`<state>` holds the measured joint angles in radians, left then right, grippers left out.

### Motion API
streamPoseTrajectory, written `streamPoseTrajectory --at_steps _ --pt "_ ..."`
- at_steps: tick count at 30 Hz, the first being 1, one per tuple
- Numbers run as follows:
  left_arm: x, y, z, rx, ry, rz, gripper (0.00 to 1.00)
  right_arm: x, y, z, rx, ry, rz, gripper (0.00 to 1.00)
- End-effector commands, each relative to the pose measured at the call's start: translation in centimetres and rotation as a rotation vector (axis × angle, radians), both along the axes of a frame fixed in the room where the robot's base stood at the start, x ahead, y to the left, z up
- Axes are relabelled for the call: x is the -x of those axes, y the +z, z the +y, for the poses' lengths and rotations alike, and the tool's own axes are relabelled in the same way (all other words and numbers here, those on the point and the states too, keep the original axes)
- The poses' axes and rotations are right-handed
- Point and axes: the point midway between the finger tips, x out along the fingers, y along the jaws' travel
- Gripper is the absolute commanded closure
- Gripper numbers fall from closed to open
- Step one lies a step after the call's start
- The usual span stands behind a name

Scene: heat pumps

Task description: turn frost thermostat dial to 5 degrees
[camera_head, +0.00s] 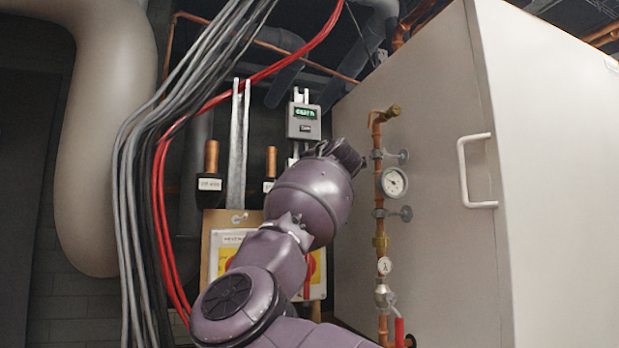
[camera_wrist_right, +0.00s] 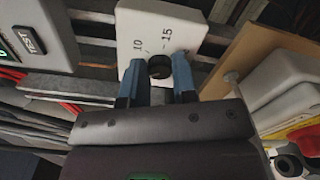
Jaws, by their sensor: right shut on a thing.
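In the right wrist view the frost thermostat is a white plate (camera_wrist_right: 158,24) marked 10 and 15. A small black dial (camera_wrist_right: 159,68) sits on it, with a short line at the 10 side. My right gripper (camera_wrist_right: 160,73) has its blue fingers on either side of the dial and is shut on it. The 5 mark is not visible, and I cannot read the dial's exact setting. In the head view my purple right arm hides the thermostat and the gripper. My left gripper is not in view.
A grey box with a green display (camera_head: 304,118) is mounted above my arm. A board with a yellow-and-red switch (camera_head: 226,250) is behind it. Grey and red cables (camera_head: 165,165) hang at left. A copper pipe with gauges (camera_head: 379,225) and a white cabinet (camera_head: 545,190) stand at right.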

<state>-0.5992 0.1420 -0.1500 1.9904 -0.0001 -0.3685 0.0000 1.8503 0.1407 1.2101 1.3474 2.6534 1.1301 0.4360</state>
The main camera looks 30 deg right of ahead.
Motion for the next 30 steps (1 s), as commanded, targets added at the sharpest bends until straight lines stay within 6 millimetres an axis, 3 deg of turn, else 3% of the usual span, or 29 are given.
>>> streamPoseTrajectory --at_steps 20,21,24,25,30 --pt "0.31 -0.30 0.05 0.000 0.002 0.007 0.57 0.02 -0.04 -0.07 -0.056 -0.001 -0.013 0.98" --pt "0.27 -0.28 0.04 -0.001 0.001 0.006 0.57 0.03 -0.04 -0.06 -0.056 -0.001 -0.013 0.68" --pt "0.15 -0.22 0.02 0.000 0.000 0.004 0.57 0.02 -0.03 -0.06 -0.056 -0.001 -0.013 0.53" --pt "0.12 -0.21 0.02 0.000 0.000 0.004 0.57 0.02 -0.03 -0.06 -0.056 -0.001 -0.013 0.48" --pt "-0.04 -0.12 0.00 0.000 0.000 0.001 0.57 0.01 -0.02 -0.05 -0.056 -0.001 -0.013 0.48"
